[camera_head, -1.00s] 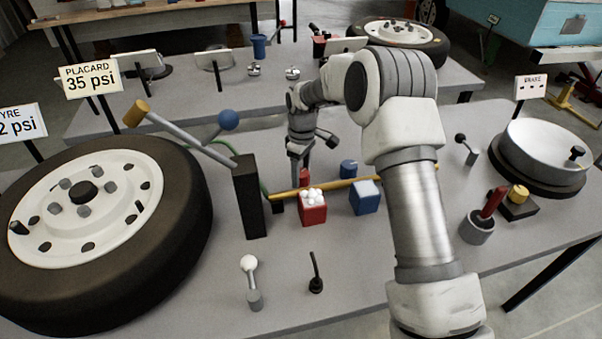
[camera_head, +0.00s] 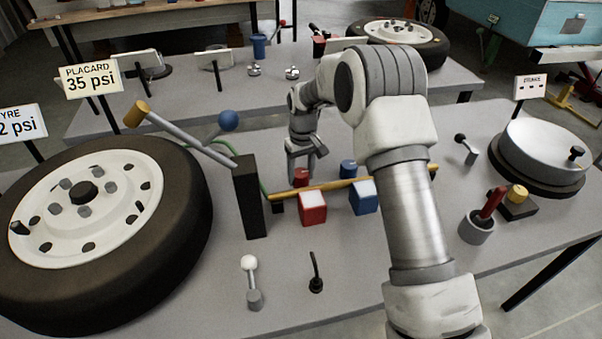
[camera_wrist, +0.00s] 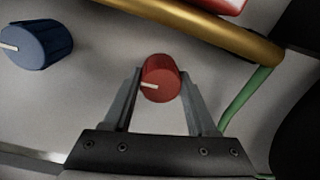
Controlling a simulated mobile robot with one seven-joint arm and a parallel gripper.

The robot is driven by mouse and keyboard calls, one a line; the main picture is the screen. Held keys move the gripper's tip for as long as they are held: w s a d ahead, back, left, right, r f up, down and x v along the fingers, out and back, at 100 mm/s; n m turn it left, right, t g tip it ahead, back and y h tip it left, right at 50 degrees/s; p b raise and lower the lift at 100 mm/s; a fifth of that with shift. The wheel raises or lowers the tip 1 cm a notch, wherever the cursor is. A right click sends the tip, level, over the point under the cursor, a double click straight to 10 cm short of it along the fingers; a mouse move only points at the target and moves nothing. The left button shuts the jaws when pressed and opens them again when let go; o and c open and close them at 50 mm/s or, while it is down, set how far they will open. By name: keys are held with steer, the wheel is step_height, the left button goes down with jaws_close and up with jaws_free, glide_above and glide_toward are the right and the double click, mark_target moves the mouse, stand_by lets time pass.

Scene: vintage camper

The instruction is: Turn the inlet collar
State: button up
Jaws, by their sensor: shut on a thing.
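A short red knob-like collar (camera_wrist: 161,78) with a white mark on its face stands between my gripper's fingers (camera_wrist: 163,92) in the wrist view. The white mark points left. My gripper is shut on this collar, a finger on each side. In the head view my gripper (camera_head: 303,170) reaches down behind the yellow pipe, and the red collar (camera_head: 301,176) shows at its tips. A similar blue collar (camera_wrist: 36,46) with a white mark stands apart to the left in the wrist view; it also shows in the head view (camera_head: 348,169).
The yellow pipe (camera_head: 325,187) runs close beside the collars. A red block (camera_head: 313,209) and a blue block (camera_head: 363,199) stand in front of it. A black post (camera_head: 249,197) with levers and a large tyre (camera_head: 180,210) are at left. A green hose (camera_wrist: 245,105) passes near my gripper.

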mark_target(303, 171)
steer(key=shift+m, duration=0.4)
steer(key=o, duration=1.4)
steer(key=shift+c, duration=0.2)
step_height(303, 171, up, 18)
steer(key=p, duration=0.2)
steer(key=shift+w+d+f, duration=0.15)
steer(key=shift+d+f, duration=0.1)
